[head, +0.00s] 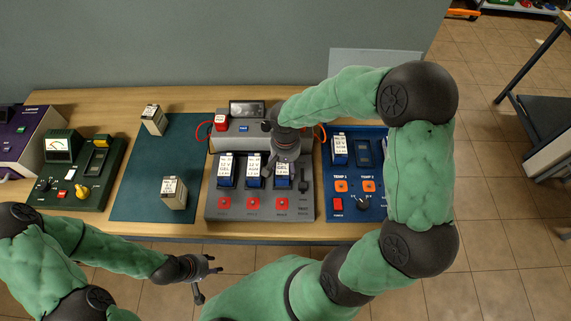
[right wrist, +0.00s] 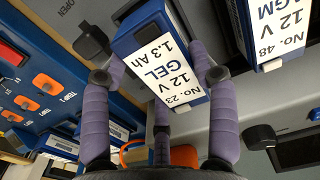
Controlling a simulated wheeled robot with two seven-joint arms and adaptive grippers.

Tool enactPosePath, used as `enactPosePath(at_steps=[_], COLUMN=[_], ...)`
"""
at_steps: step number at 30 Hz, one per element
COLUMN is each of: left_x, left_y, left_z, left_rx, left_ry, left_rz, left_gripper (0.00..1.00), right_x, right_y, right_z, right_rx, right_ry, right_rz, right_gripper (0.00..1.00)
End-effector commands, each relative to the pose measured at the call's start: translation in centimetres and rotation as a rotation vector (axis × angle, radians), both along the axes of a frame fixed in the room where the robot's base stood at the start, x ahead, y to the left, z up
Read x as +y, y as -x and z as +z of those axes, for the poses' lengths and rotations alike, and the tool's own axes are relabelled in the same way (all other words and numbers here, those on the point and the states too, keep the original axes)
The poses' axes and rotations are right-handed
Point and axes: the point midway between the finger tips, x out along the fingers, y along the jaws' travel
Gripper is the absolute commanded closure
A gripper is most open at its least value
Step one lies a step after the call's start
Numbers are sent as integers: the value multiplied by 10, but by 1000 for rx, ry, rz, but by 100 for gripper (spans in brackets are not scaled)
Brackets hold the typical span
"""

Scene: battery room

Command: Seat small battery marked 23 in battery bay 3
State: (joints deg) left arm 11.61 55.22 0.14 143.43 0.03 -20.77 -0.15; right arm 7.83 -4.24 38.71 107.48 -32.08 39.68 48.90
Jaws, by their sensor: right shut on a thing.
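The small battery marked 23 (right wrist: 165,60), blue with a white label reading 12 V GEL 1.3 Ah, is between the fingers of my right gripper (right wrist: 160,78). In the head view this battery (head: 282,182) is at the rightmost bay of the grey battery dock (head: 232,211), in line with two other batteries. My right gripper (head: 283,164) is shut on it from above and hides its top. I cannot tell how deep the battery sits in the bay. My left gripper (head: 203,278) is open and empty, in front of the table edge.
A battery marked 48 (right wrist: 268,30) stands beside the held one. A blue temperature unit (head: 352,208) is close on the right. Two pale batteries (head: 153,120) (head: 174,194) stand at the dark green mat (head: 137,205). A green meter unit (head: 95,190) is further left.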

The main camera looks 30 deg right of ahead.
Motion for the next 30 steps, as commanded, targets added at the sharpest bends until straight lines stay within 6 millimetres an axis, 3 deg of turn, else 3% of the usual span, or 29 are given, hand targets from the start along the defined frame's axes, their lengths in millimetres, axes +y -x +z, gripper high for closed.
enactPosePath(at_steps=[23, 24, 25, 30], left_x=[0, 0, 0, 0], left_y=[0, 0, 0, 0], left_z=[-11, -10, -10, -10], left_rx=[0, 0, 0, 0], left_ry=[0, 0, 0, 0], left_rz=[0, 0, 0, 0], left_gripper=[60, 60, 60, 60], right_x=[0, 0, 0, 0], right_y=[-1, -1, -1, 0], right_z=[-11, -11, -11, -11], right_rx=[-2, -2, -2, -1], right_ry=[0, 0, 0, 0], right_rz=[0, 0, 0, 0], right_gripper=[99, 35, 31, 31])
